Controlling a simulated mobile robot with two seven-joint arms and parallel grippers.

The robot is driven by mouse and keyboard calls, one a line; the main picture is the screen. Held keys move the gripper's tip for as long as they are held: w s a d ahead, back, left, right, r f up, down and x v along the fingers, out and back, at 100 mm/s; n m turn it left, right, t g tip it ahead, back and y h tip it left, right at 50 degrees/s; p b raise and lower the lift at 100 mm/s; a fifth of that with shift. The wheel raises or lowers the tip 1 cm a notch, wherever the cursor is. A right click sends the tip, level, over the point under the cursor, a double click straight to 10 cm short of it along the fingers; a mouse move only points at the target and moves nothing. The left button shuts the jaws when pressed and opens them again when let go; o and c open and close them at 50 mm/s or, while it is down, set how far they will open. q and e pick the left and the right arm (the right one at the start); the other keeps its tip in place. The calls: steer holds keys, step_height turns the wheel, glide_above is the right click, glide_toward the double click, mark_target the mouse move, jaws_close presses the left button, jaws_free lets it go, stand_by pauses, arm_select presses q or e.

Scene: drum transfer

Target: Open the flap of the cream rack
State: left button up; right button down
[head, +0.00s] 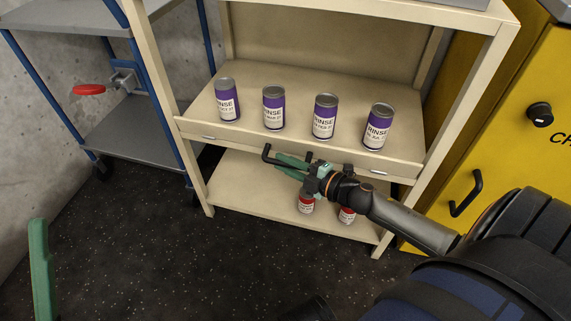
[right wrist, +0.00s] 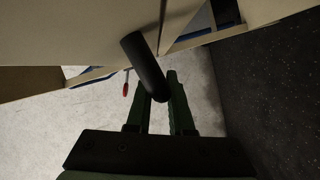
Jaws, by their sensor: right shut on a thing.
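The cream rack (head: 160,85) stands ahead in the head view. Its flap (head: 235,138) is a long cream strip along the front edge of the upper shelf and looks upright. A black bar handle (head: 267,152) sticks out from the flap's front. My right gripper (head: 291,162), with green fingers, is shut on this handle. In the right wrist view the dark handle (right wrist: 146,62) runs down between the two fingers (right wrist: 162,98). A green finger of my left gripper (head: 40,270) shows at the lower left, away from the rack; its jaw opening is not visible.
Several purple RINSE cans, one of them at the left end (head: 227,100), stand upright behind the flap. Two red cans (head: 306,205) stand on the lower shelf, partly behind my right gripper. A blue-framed grey cart (head: 125,130) is at left, a yellow cabinet (head: 510,120) at right. Floor in front is clear.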

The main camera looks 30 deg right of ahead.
steer(key=shift+s+f+n+t+b, duration=0.1)
steer(key=shift+f+n+t+b, duration=0.2)
steer(key=shift+f+n+b, duration=0.35)
arm_select(q)
steer(key=shift+w+d+f+b, duration=0.15)
steer(key=shift+f+b, duration=0.25)
steer(key=shift+f, duration=1.2)
arm_select(e)
steer(key=shift+w+d+f+n+t+y, duration=0.25)
steer(key=shift+f+n+t+y, duration=0.4)
steer(key=shift+n, duration=1.55)
steer(key=shift+w+d+f+n+t+y, duration=0.25)
steer(key=shift+f+n+t+y, duration=0.4)
steer(key=shift+n, duration=1.5)
steer(key=shift+w+d+f+n+t+y, duration=0.25)
steer(key=shift+f+n+y, duration=0.45)
steer(key=shift+n, duration=1.5)
steer(key=shift+f, duration=0.15)
arm_select(q)
steer(key=shift+d, duration=0.1)
arm_select(e)
steer(key=c, duration=0.8)
jaws_free()
